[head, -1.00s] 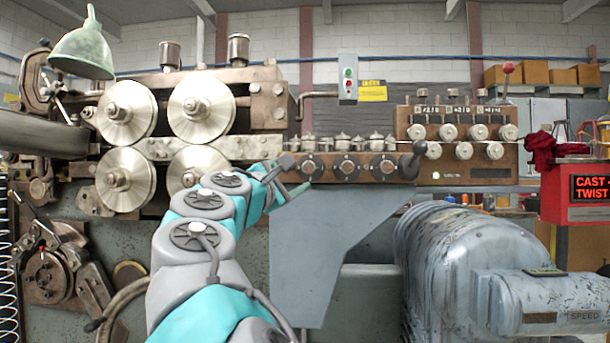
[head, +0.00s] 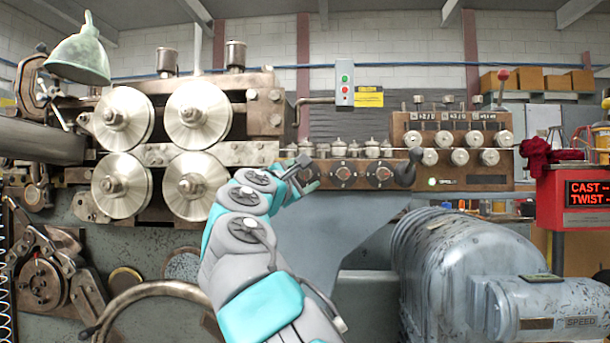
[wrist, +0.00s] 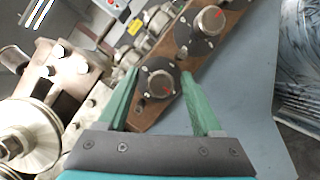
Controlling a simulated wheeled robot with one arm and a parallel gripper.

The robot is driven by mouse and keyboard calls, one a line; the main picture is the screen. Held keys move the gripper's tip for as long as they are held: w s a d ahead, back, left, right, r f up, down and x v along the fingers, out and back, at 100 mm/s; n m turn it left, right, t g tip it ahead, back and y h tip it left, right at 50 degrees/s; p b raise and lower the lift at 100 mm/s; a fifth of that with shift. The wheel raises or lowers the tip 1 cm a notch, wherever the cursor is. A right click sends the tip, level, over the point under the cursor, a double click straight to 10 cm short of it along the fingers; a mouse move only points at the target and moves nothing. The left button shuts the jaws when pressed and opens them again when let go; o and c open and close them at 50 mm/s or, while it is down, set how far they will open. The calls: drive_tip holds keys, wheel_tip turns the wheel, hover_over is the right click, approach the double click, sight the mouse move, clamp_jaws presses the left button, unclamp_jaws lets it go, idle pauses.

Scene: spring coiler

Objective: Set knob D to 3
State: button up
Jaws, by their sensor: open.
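Dark round dials with metal knobs sit in a row on a brown panel (head: 362,184). A middle knob (head: 343,173) and a right knob (head: 383,173) show in the head view; my gripper (head: 302,172) covers the left end of the row. In the wrist view my green fingers (wrist: 160,74) are open, one on each side of the nearest knob (wrist: 158,84). I cannot tell whether they touch it. This knob has a small red mark. Another knob (wrist: 210,20) with a red mark is farther up the panel. I cannot read which knob is D, or any scale.
A dark ball-ended lever (head: 408,170) stands right of the row. Several silver knobs (head: 459,157) sit on a taller box beyond it. Large metal rollers (head: 197,115) are on the left, and a grey motor housing (head: 450,260) is at lower right.

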drive_tip(key=shift+w, duration=0.1)
clamp_jaws()
idle(0.6)
